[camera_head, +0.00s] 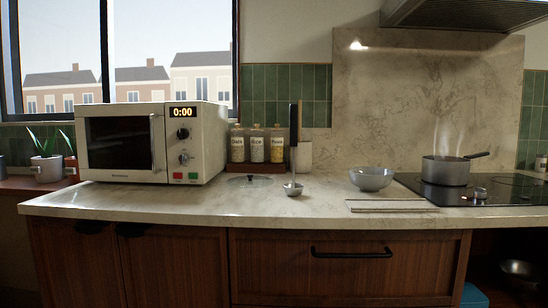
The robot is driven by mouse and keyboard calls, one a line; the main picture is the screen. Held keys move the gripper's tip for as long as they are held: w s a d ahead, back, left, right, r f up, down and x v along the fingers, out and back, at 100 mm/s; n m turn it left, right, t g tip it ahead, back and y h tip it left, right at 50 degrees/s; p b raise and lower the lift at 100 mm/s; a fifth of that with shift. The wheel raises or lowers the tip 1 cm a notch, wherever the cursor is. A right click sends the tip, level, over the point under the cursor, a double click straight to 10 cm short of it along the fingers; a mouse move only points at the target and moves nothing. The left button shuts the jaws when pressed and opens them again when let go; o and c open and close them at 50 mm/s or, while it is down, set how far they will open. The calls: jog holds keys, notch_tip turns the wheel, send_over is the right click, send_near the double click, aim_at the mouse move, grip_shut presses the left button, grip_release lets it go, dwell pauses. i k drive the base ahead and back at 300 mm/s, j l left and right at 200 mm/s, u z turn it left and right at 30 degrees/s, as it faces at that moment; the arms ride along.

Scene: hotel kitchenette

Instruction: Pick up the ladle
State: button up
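The ladle (293,188) is on the countertop near the middle of the head view. Its metal bowl is low, close to the counter surface, and its long dark handle points straight up in front of the backsplash. I cannot tell what keeps it upright, or whether it touches the white block-like container (305,156) behind it. My gripper is not in view.
The counter (130,204) also bears a microwave (143,141) at left, several jars in a rack (255,168), a grey bowl (371,179), and thin sticks (392,207). A steaming pot (445,171) stands on the black hob (505,190). The front counter strip is mostly clear.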

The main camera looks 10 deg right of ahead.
aim_at(293, 190)
jog(key=j+u, duration=0.1)
jog(key=j, duration=1.8)
